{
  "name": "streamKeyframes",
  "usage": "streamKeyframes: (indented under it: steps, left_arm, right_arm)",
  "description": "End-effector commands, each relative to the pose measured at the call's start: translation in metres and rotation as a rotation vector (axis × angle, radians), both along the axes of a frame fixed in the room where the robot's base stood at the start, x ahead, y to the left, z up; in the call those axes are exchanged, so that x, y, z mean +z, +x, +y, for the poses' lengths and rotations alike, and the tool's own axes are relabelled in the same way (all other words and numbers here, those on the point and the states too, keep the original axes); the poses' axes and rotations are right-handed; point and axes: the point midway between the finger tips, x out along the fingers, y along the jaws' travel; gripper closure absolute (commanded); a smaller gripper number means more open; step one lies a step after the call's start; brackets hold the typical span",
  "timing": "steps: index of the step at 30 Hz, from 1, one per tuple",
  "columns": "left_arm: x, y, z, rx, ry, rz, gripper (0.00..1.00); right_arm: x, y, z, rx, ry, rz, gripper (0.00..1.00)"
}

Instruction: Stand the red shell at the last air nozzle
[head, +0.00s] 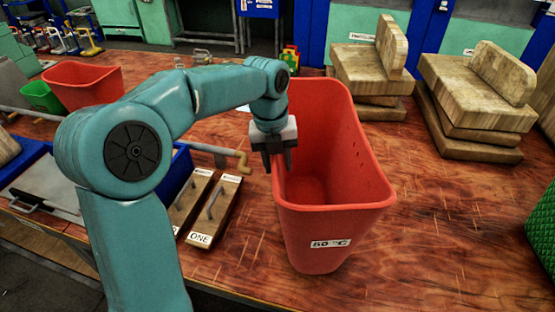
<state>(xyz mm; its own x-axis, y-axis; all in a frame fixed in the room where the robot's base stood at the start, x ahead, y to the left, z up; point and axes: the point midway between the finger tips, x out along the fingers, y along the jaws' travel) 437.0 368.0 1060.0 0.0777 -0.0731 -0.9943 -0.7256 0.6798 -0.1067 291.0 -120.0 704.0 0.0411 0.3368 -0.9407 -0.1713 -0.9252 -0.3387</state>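A tall red open-topped shell (325,225) stands upright on the wooden table, with a white label on its front that is hard to read. My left gripper (278,165) points down at the shell's left rim. Its two dark fingers are apart, seemingly one on each side of the wall; whether they touch it I cannot tell. A grey pipe with a brass-coloured bent end (241,160) lies left of the shell, partly behind my arm; it may be an air nozzle. My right gripper is out of view.
Wooden blocks with handles (215,210) lie left of the shell, one marked ONE. Stacked wooden blocks (470,95) stand at the back right. Another red bin (85,84) and a green bin (40,97) are far left.

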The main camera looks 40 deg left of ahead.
Motion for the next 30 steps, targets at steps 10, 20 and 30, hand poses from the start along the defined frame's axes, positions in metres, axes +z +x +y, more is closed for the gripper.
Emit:
streamKeyframes:
  steps: [10,20,30]
  left_arm:
    - [0.007,0.0,0.0,0.0,0.0,-0.001,0.64]
    - [0.077,-0.004,0.005,0.001,0.002,-0.006,0.64]
    - [0.122,-0.009,0.009,-0.001,0.0,0.0,0.64]
  right_arm:
    - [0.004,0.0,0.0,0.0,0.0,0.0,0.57]
    - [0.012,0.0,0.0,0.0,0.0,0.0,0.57]
    - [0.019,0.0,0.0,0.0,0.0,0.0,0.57]
